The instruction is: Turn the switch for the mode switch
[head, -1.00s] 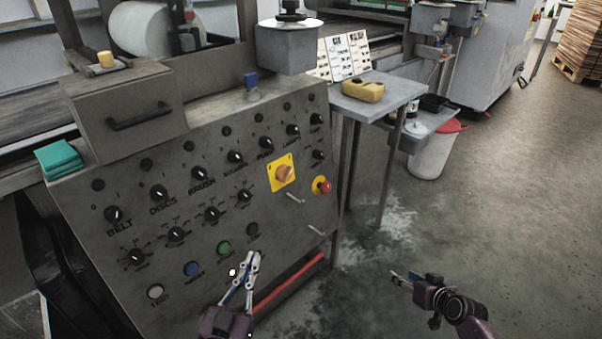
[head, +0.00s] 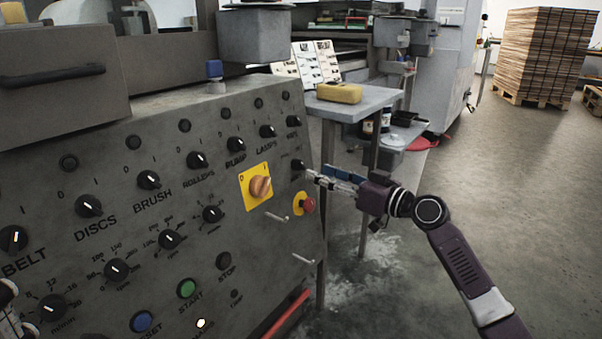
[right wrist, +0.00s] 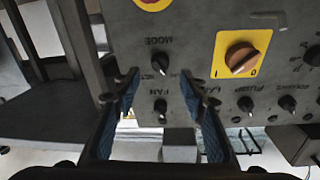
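The mode switch is a small black knob (right wrist: 160,63) with a white pointer mark, labelled MODE, and it shows upside down in the right wrist view. In the head view it is the lower knob (head: 297,165) at the panel's right edge. My right gripper (right wrist: 160,76) is open, its fingers on either side of the knob, the tips close to it. I cannot tell whether they touch it. In the head view my right gripper (head: 313,177) reaches the panel from the right. Part of my left gripper (head: 10,315) shows at the lower left edge; its fingers are mostly cut off.
The FAN knob (right wrist: 160,107) sits close by, also between the fingers. The yellow-plated orange rotary switch (head: 260,187) and red emergency button (head: 307,205) are near. Small metal handles (head: 277,216) stick out below. A grey side table (head: 355,103) stands behind my right arm.

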